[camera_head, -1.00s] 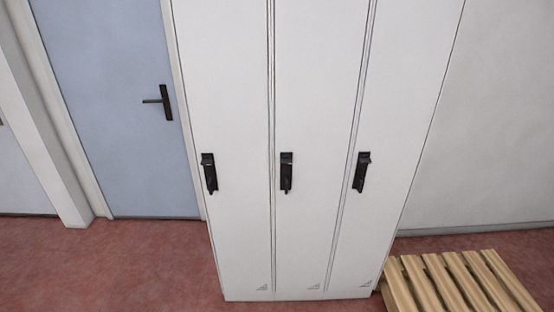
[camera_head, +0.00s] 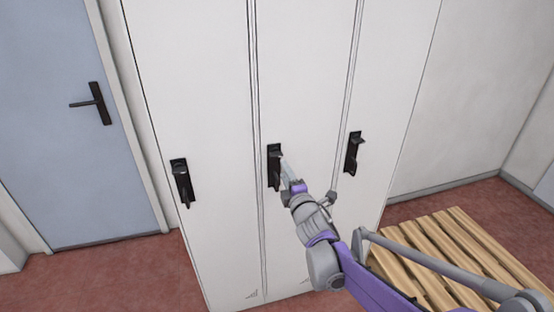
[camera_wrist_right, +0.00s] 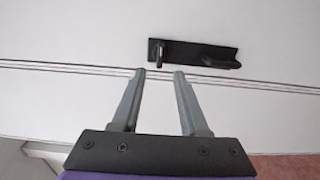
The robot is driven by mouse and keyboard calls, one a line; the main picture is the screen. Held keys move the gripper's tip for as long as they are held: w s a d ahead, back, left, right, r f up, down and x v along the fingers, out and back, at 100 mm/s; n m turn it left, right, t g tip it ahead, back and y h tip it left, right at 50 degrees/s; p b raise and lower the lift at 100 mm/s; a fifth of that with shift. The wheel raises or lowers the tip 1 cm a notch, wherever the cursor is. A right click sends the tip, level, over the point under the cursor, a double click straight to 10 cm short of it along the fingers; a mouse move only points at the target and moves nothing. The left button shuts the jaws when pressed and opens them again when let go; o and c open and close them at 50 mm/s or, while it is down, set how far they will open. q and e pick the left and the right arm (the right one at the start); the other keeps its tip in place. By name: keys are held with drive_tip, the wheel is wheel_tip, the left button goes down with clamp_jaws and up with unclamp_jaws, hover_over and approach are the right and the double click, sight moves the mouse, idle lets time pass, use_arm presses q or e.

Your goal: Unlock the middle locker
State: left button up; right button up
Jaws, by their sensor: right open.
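The middle locker (camera_head: 300,80) is a tall white door between two similar ones, and it looks closed. Its black lock handle (camera_head: 272,165) sits on the left side of the door. My right gripper (camera_head: 284,165) reaches in from the lower right, with its fingertips close to this handle. In the right wrist view the gripper (camera_wrist_right: 160,74) is open and empty. There a black handle plate (camera_wrist_right: 192,52) lies just beyond the fingertips, with a small knob at its left end. I see a gap between fingers and plate. My left gripper is not in view.
The left locker (camera_head: 195,80) and right locker (camera_head: 390,80) carry matching black handles (camera_head: 181,182) (camera_head: 353,152). A wooden slatted pallet (camera_head: 450,255) lies on the red floor at the right. A blue door (camera_head: 60,130) stands at the left.

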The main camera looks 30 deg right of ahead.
sight(277, 157)
drive_tip(key=x, duration=0.8)
drive_tip(key=shift+w+d, duration=0.15)
clamp_jaws()
